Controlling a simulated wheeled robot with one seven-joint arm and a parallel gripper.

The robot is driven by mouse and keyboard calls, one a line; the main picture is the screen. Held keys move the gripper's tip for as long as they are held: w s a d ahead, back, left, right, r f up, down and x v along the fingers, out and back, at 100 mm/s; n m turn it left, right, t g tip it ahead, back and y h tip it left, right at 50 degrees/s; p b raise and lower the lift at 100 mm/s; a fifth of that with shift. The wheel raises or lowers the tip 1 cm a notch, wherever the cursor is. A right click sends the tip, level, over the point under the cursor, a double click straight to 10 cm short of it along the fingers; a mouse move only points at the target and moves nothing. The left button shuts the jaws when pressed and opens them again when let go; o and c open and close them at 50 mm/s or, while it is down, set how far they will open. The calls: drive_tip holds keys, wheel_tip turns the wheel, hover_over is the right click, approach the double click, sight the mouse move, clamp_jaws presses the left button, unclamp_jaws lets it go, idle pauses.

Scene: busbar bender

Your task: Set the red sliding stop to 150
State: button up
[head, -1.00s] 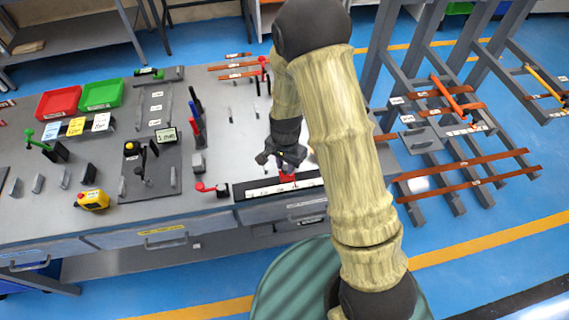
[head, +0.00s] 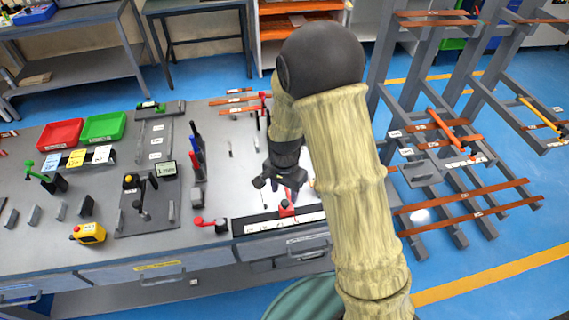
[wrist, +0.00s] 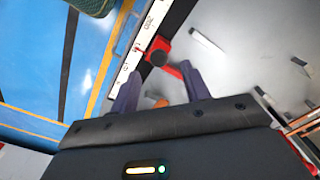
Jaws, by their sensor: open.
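The red sliding stop (head: 287,208) sits on the white scale strip (head: 262,226) along the front edge of the bench. In the wrist view the stop (wrist: 160,48) has a dark round knob and a red arm reaching toward my fingers. My gripper (head: 280,182) is open and hangs just above and behind the stop. In the wrist view my gripper's fingers (wrist: 160,90) are spread, with the red arm between and beyond them. I cannot tell whether they touch it.
A red-handled clamp (head: 210,223) lies left of the scale. Blue and red upright handles (head: 197,150) stand behind it. A black plate with levers (head: 148,205) and a yellow box (head: 88,233) are farther left. Racks with copper bars (head: 465,200) stand at right.

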wheel_tip(320, 180, up, 13)
drive_tip(key=b, duration=0.1)
drive_tip(key=shift+f, duration=0.2)
idle(0.4)
drive_tip(key=s+d+n+t, duration=0.2)
drive_tip(key=s+d+n, duration=0.5)
drive_tip(key=s+d, duration=0.4)
drive_tip(key=shift+f+n+t, duration=0.3)
drive_tip(key=shift+f, duration=0.05)
drive_tip(key=shift+s, duration=0.1)
idle(0.6)
drive_tip(key=shift+c, duration=1.2)
